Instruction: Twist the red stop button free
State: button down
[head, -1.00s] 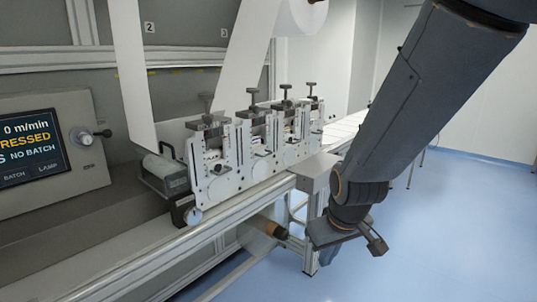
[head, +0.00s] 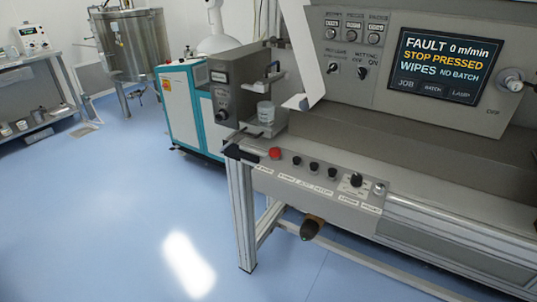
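The red stop button (head: 275,153) sits at the left end of the sloped control strip (head: 320,187) along the machine's front edge. Several black buttons and a black knob (head: 356,180) are in a row to its right. Whether the red button is pressed in is too small to tell. The screen (head: 438,66) reads "FAULT 0 m/min, STOP PRESSED, WIPES NO BATCH". My gripper is not in view.
A teal and white cabinet (head: 190,110) and a steel tank (head: 135,48) stand further left. The blue floor (head: 120,215) in front and left is open.

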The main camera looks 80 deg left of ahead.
aim_at(274, 152)
jog(key=u, duration=2.8)
jog(key=i, duration=1)
jog(key=z, duration=0.65)
